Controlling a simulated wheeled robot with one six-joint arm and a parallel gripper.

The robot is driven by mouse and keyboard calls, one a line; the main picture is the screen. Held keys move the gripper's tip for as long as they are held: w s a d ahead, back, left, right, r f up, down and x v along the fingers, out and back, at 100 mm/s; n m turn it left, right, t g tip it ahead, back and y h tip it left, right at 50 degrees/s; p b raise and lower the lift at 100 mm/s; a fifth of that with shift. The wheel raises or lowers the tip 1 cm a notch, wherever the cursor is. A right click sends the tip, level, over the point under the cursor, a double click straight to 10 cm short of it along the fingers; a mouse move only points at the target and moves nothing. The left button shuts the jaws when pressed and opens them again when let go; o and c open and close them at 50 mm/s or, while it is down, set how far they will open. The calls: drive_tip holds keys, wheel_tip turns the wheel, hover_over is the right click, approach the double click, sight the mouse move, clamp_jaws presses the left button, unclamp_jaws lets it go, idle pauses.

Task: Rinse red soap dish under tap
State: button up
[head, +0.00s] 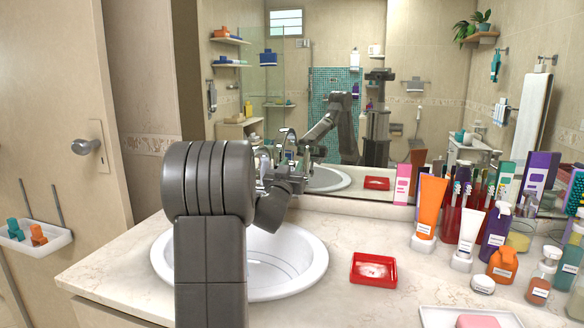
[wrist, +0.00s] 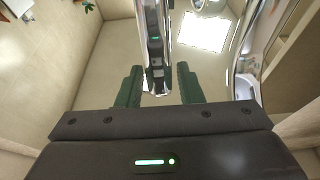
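The red soap dish (head: 373,270) lies on the counter right of the sink, with a whitish patch inside. The white oval sink basin (head: 300,262) is partly hidden by my arm. The chrome tap (head: 287,140) stands behind the basin, mostly hidden by my arm. In the wrist view, my gripper (wrist: 160,75) has its two dark green fingers apart, with a slim chrome part of the tap (wrist: 153,50) showing between them. I cannot tell whether the fingers touch it. My gripper is far from the dish. I see no clear water stream.
Right of the dish stand an orange tube (head: 432,203), an orange bottle (head: 502,265), a white jar (head: 483,284) and several other bottles. A white tray with pink soap (head: 477,321) is at the front. The mirror (head: 370,110) rises behind the counter and reflects my arm.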

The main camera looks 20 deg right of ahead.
drive_tip(key=shift+o, duration=0.7)
drive_tip(key=b+v, duration=0.2)
drive_tip(key=v, duration=1.2)
drive_tip(key=shift+d, duration=0.1)
drive_tip(key=p+x, duration=0.2)
drive_tip(key=x, duration=1.2)
drive_tip(key=shift+r, duration=0.1)
drive_tip(key=shift+p, duration=0.3)
drive_tip(key=shift+f+b, duration=0.25)
drive_tip(key=shift+b, duration=0.3)
